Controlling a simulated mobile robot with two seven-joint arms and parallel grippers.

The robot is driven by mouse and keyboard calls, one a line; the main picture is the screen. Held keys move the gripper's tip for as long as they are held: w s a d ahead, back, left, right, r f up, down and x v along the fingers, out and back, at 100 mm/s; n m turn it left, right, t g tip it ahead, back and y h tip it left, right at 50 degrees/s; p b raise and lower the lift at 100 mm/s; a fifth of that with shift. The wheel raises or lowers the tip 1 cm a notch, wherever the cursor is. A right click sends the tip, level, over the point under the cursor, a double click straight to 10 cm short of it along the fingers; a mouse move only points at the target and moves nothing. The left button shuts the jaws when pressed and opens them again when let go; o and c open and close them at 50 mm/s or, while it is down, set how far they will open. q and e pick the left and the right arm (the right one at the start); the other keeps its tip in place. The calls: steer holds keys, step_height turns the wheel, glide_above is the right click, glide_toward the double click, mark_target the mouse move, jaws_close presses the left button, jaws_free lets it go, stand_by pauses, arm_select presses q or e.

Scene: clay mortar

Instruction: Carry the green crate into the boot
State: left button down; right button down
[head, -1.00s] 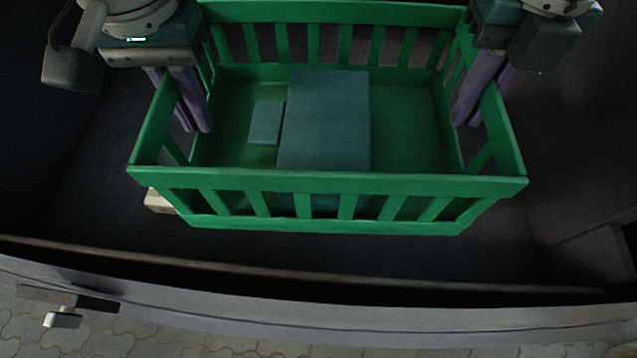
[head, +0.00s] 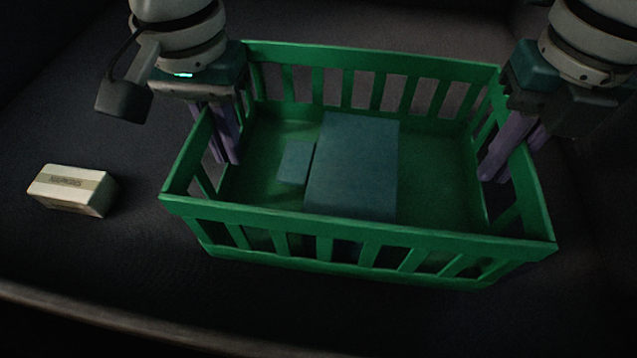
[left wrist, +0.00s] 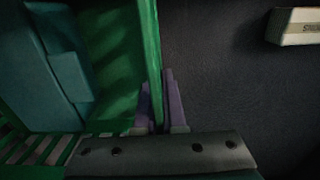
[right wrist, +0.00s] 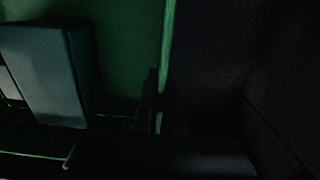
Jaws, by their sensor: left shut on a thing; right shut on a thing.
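The green crate (head: 350,228) is inside the dark-lined boot (head: 95,255), over its floor. I cannot tell whether its base touches the floor. A large teal box (head: 352,165) and a small flat teal box (head: 295,161) lie in the crate. My left gripper (head: 226,160) is shut on the crate's left end wall, which also shows between its purple fingers in the left wrist view (left wrist: 157,115). My right gripper (head: 490,175) is shut on the right end wall. The right wrist view is very dark, with a green edge (right wrist: 167,50) of the crate visible.
A small cream box (head: 72,190) with a printed band lies on the boot floor, left of the crate and apart from it. The boot's sill (head: 120,325) runs along the lower left. Floor is bare between the cream box and the crate.

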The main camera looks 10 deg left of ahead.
mark_target(237, 174)
arm_select(q)
steer(key=shift+w+f, duration=0.15)
steer(key=shift+f, duration=0.3)
arm_select(e)
steer(key=shift+w+d+f, duration=0.1)
steer(key=shift+d+f, duration=0.1)
steer(key=shift+f, duration=0.2)
arm_select(q)
steer(key=shift+a, duration=0.1)
steer(key=shift+f, duration=0.1)
arm_select(e)
steer(key=shift+f, duration=0.15)
